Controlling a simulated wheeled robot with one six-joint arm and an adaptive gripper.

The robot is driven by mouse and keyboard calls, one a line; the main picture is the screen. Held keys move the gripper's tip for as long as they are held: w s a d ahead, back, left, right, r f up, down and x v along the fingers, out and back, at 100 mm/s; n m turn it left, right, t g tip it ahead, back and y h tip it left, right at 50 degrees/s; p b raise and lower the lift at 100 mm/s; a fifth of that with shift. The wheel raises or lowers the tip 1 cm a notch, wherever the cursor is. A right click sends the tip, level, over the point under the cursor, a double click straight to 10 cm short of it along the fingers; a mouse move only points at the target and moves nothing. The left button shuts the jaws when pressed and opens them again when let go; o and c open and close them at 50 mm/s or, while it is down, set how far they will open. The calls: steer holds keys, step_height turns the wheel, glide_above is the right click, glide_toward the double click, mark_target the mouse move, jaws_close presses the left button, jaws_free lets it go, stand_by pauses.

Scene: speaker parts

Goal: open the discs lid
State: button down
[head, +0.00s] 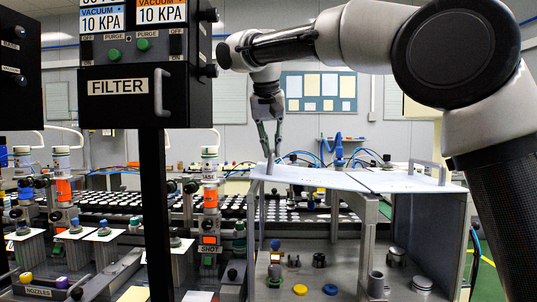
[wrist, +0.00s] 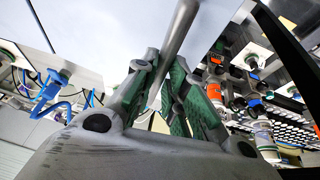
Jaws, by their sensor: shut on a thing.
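A pale flat lid (head: 318,180) covers the left part of a grey cabinet, and a second pale lid panel (head: 400,184) lies to its right across a thin seam. No label tells which is the discs lid. My gripper (head: 270,158) points down at the left end of the left lid. In the wrist view my gripper (wrist: 166,80) is shut on a grey bar handle (wrist: 181,32), which runs between the two fingers. The lid's pale underside or top shows behind the fingers; I cannot tell which. The handle is mostly hidden by the fingers in the head view.
A handle (head: 428,166) stands on the right lid panel. Below, the open cabinet holds yellow, blue and metal parts. A black FILTER box (head: 118,95) on a post stands at left. A conveyor with many discs (head: 110,200) runs behind.

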steer(key=d+r+m+t+y, duration=0.1)
steer(key=d+r+y, duration=0.5)
steer(key=d, duration=0.4)
steer(key=d+r+m+y, duration=0.2)
steer(key=d+r+y, duration=0.3)
steer(key=d+r, duration=0.4)
steer(key=s+d+f+y, duration=0.1)
steer(key=d+y, duration=0.2)
steer(key=d, duration=0.7)
steer(key=shift+d+f+t, duration=0.35)
steer(key=shift+f+t, duration=0.05)
steer(key=shift+f, duration=0.1)
steer(key=c, duration=1.5)
jaws_free()
steer(key=shift+a, duration=0.1)
steer(key=shift+o, duration=0.2)
